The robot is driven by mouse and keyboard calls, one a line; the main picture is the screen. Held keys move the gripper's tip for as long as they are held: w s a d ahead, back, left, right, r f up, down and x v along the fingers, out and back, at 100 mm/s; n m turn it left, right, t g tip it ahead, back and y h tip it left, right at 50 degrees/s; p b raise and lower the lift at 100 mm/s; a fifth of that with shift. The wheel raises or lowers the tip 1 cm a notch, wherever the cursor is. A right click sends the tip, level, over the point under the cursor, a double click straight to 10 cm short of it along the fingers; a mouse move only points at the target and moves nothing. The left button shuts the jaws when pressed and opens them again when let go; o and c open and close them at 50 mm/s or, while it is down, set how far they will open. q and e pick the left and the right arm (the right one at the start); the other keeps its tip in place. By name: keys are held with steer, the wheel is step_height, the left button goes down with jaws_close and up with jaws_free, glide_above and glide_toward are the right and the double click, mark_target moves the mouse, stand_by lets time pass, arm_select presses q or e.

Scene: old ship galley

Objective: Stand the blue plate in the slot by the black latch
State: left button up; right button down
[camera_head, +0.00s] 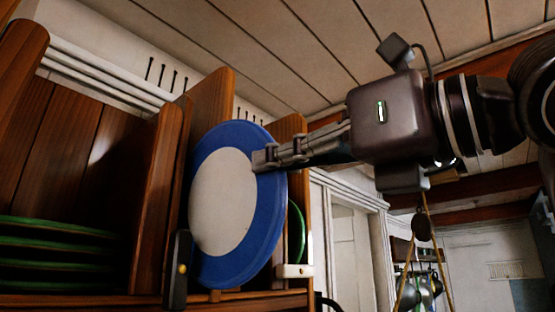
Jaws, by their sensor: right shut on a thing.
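The blue plate (263,215) has a wide blue rim and a pale centre. It stands nearly upright at the wooden rack (208,100), its lower edge close above the shelf edge. My right gripper (265,158) is shut on the plate's upper right rim, its arm coming in from the right. The black latch (178,270), with a small brass knob, is at the plate's lower left. A white latch (294,271) is at its lower right. I cannot tell whether the plate's bottom edge is seated in the slot. My left gripper is not in view.
Several green plates (60,255) lie stacked in the left compartment. Another green plate (296,232) stands partly hidden behind the blue plate. Wooden dividers (158,195) flank the slots. A doorway and hanging pans (424,292) are further back at right.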

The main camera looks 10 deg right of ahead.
steer(key=shift+r, duration=0.1)
stand_by(0.4)
glide_toward(183, 198)
steer(key=shift+s+d+r, duration=0.25)
steer(key=shift+d+r, duration=0.15)
steer(key=shift+r, duration=0.1)
steer(key=shift+s+d+r, duration=0.2)
steer(key=shift+d+r, duration=0.2)
steer(key=shift+r, duration=0.1)
steer(key=shift+w, duration=0.1)
stand_by(0.5)
steer(key=shift+f+p+x, duration=0.15)
steer(key=shift+p+x, duration=0.25)
steer(key=shift+x, duration=1.45)
steer(key=shift+f+p+x, duration=0.2)
steer(key=shift+p+x, duration=0.2)
steer(key=shift+x, duration=1.45)
steer(key=shift+a+f, duration=0.1)
steer(key=shift+f, duration=0.1)
steer(key=shift+w+f+b, duration=0.1)
steer(key=shift+f+b, duration=0.35)
steer(key=shift+b, duration=0.25)
